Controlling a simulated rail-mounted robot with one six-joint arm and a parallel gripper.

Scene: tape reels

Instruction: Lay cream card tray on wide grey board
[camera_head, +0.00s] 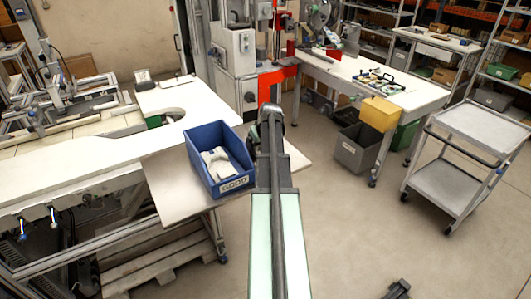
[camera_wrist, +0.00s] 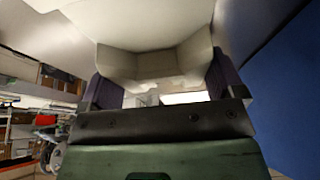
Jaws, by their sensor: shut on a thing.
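In the wrist view my gripper (camera_wrist: 160,82) is shut on a cream card tray (camera_wrist: 150,62), which fills the upper middle between the dark purple fingers. Much of the tray is cut off by the frame's top edge. In the head view my arm runs up the middle and its gripper end is hidden. A cream tray-like piece (camera_head: 218,168) lies in a blue bin (camera_head: 232,186) left of my arm; I cannot tell whether it is the held one. A pale board (camera_head: 165,197) lies under the bin; I cannot tell whether it is the wide grey board.
A blue surface (camera_wrist: 275,90) stands close on the right in the wrist view. A white worktable (camera_head: 100,160) stretches left. Another table (camera_head: 400,97) stands at the back right with a yellow box (camera_head: 380,113). A grey cart (camera_head: 462,138) stands far right. The floor right of my arm is mostly clear.

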